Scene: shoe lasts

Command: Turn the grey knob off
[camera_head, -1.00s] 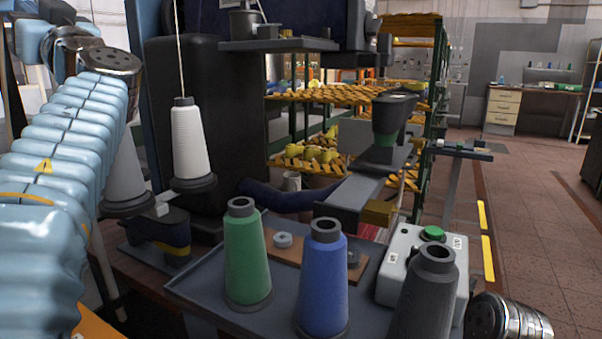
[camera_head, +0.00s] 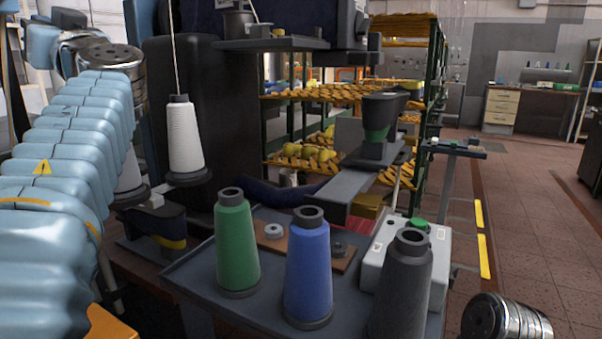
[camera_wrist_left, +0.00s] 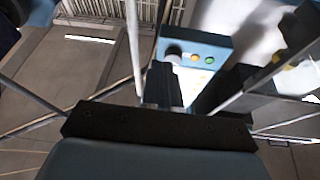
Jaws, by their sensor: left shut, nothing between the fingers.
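My left gripper (camera_wrist_left: 163,80) is shut and empty. Its dark fingers appear just below the knob in that view and overlap the panel's lower left edge. I cannot tell whether they touch the knob. In the head view my left arm comes in from the left, but its gripper is hidden.
A table (camera_head: 190,268) holds a green cone (camera_head: 236,245), a blue cone (camera_head: 308,270), a dark grey cone (camera_head: 402,290) and a white box with a green button (camera_head: 420,224). A white cone (camera_head: 184,138) stands behind. Racks (camera_head: 437,90) stand farther back.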

